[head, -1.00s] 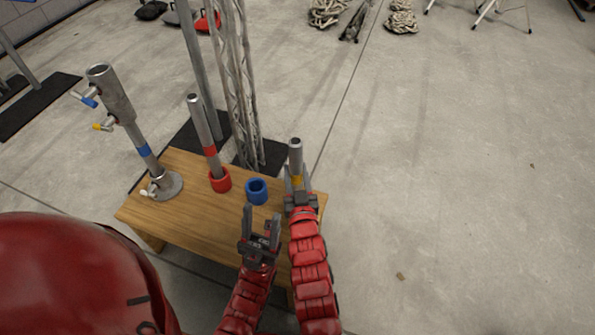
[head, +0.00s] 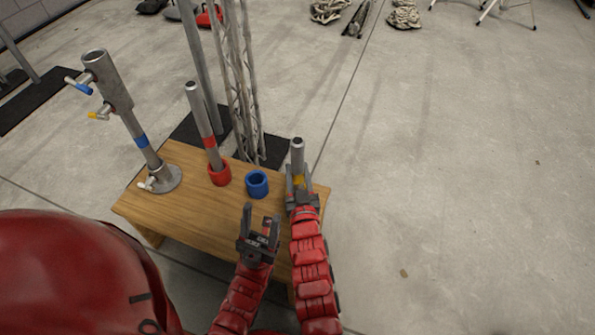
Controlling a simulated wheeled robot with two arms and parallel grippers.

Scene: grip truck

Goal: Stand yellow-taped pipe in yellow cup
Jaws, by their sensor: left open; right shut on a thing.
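The yellow-taped pipe (head: 298,155) is upright at the right end of the wooden table, a bit of yellow tape showing low on it. My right gripper (head: 299,182) is shut on it near the tape. The pipe's lower end is hidden behind this gripper. I see no yellow cup; whether one is behind the gripper I cannot tell. My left gripper (head: 261,222) is open and empty over the table's front, left of and below the right one.
An empty blue cup (head: 257,185) stands left of the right gripper. A red-taped pipe (head: 199,115) stands in a red cup (head: 219,175). A metal stand (head: 165,181) with a blue-taped pole and wide sleeve (head: 108,80) is at the table's (head: 185,218) left end. A truss (head: 240,90) rises behind.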

